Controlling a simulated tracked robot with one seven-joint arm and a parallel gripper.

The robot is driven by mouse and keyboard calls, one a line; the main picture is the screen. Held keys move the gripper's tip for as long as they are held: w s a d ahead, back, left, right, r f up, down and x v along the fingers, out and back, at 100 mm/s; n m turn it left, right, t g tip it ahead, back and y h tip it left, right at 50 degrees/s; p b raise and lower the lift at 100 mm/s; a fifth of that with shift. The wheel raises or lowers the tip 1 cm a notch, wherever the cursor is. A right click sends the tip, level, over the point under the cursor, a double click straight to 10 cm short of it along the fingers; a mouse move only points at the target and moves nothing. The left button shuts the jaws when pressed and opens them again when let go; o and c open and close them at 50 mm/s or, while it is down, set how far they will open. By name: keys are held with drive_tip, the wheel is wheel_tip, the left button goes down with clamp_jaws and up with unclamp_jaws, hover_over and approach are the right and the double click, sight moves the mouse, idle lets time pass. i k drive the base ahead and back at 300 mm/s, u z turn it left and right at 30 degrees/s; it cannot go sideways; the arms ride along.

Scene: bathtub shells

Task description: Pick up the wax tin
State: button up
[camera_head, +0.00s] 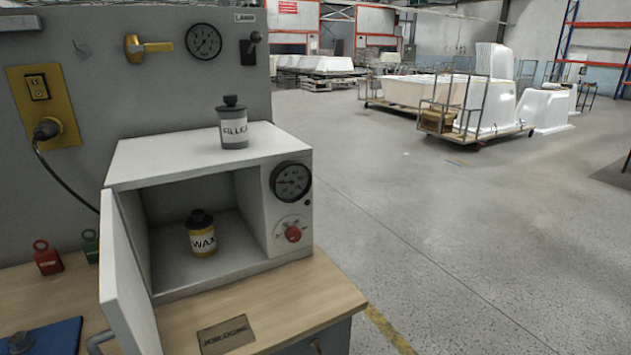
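The wax tin (202,236) is a small yellow canister with a black lid and a dark band reading WAX. It stands upright inside a grey box-shaped cabinet (285,210), on the cabinet floor near the front opening. The cabinet door (130,275) is swung open to the left, so the inside is exposed. My gripper is not in view.
A grey filler tin (233,128) stands on top of the cabinet. A gauge (291,181) and a red knob (293,234) are on its front. Red (47,258) and green (90,246) padlocks and a blue mat (45,338) lie left on the wooden bench (320,296). Open floor extends right.

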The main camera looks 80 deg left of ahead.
sight(203, 242)
drive_tip(key=z, duration=0.1)
drive_tip(key=i, duration=1.5)
drive_tip(key=u, duration=1.75)
drive_tip(key=i, duration=0.25)
drive_tip(key=u, duration=2.35)
drive_tip(key=k, duration=0.6)
drive_tip(key=u, duration=0.3)
drive_tip(key=i, duration=1.05)
drive_tip(key=u, duration=0.1)
